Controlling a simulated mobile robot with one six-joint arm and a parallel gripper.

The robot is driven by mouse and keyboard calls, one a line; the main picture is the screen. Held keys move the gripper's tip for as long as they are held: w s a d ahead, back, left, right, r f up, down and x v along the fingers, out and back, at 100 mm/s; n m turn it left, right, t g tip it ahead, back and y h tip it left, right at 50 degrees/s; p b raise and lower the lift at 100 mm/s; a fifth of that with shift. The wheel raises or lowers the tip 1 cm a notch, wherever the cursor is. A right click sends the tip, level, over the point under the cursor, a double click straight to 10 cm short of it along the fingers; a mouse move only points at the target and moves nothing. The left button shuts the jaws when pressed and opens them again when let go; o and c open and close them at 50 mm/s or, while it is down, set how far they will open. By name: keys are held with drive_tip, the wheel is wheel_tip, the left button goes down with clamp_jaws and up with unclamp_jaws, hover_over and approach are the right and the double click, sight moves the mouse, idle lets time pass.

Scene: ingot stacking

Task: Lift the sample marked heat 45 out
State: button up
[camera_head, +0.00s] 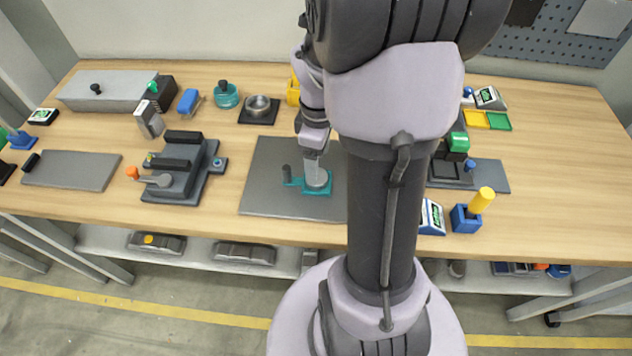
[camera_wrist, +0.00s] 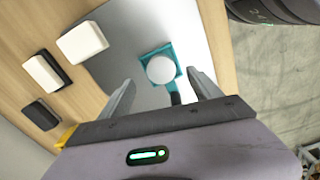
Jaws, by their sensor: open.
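A teal holder (camera_head: 324,189) with a dark handle stands on a grey plate (camera_head: 268,160) at the middle of the bench. It also shows in the wrist view (camera_wrist: 171,50), with a pale round piece (camera_wrist: 160,69) in it. No heat mark can be read on that piece, so I cannot tell which sample it is. My gripper (camera_wrist: 160,82) is open, its two fingers to either side of the holder in that view. I see no contact. In the head view my gripper (camera_head: 314,160) is at the holder and partly covers the piece.
A white block (camera_wrist: 82,42), a black-and-white block (camera_wrist: 43,73) and a dark block (camera_wrist: 40,115) lie left in the wrist view. A dark fixture (camera_head: 182,170) stands left of the plate. A blue holder with a yellow handle (camera_head: 481,201) is at right. My arm hides part of the bench.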

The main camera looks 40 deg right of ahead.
drive_tip(key=f+b, duration=0.1)
drive_tip(key=f, duration=0.1)
drive_tip(key=f+b, duration=0.2)
drive_tip(key=f, duration=0.1)
drive_tip(key=shift+w+a+f, duration=0.2)
drive_tip(key=shift+r, duration=0.2)
drive_tip(key=shift+c, duration=0.4)
drive_tip(key=c, duration=1.5)
